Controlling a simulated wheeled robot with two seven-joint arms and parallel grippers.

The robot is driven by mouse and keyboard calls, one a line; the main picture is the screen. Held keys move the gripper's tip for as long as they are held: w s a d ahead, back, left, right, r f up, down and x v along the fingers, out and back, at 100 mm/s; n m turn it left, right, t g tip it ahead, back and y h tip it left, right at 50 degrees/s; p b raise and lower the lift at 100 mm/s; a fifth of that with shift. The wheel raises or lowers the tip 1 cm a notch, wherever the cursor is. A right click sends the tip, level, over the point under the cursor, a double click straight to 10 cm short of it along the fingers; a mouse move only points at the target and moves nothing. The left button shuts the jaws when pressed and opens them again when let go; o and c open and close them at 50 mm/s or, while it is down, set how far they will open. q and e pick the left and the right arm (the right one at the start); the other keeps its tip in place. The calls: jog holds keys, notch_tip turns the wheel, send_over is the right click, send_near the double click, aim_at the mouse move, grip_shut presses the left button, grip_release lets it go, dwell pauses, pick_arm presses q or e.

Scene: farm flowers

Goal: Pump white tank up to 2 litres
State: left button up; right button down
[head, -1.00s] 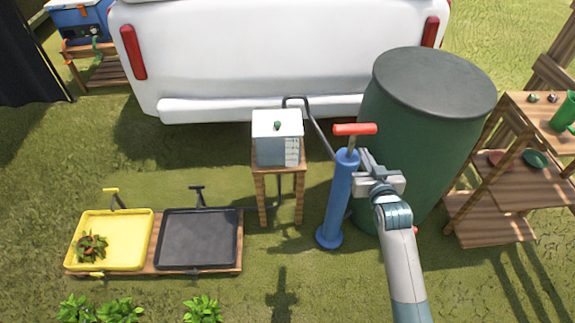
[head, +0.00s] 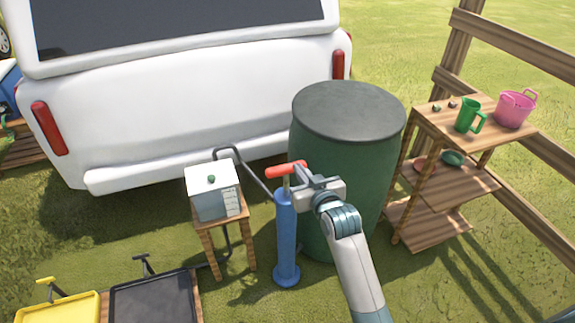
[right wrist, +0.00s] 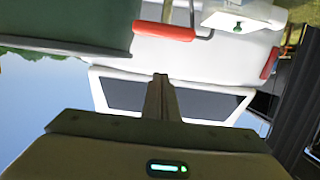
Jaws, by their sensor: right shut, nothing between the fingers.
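The white tank (head: 213,192) stands on a small wooden stool in the head view, with a green knob on top and scale marks on one side. I cannot read its level. The blue pump (head: 286,240) stands upright on the grass to its right. Its red handle (head: 286,169) is a little above the pump body. My right gripper (head: 308,180) is shut and empty, just beside the handle on its right. In the right wrist view the shut fingertips (right wrist: 160,78) are apart from the red handle (right wrist: 163,31). My left gripper is not in view.
A big green barrel (head: 345,170) stands right behind my right gripper. A white vehicle (head: 190,125) fills the back. A wooden shelf (head: 420,215) with a green mug (head: 468,116) and a pink basket (head: 514,110) stands right. Yellow (head: 62,310) and black trays lie front left.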

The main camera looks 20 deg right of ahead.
jog(key=shift+w, duration=0.1)
send_over(286, 169)
jog(key=s, duration=0.1)
notch_tip(286, 169, down, 2)
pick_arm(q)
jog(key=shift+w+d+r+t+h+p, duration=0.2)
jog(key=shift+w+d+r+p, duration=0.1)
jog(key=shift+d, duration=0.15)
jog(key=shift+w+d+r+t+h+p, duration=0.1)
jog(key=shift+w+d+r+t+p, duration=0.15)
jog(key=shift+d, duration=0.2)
pick_arm(e)
jog(key=shift+d+f, duration=0.2)
jog(key=shift+f, duration=2.1)
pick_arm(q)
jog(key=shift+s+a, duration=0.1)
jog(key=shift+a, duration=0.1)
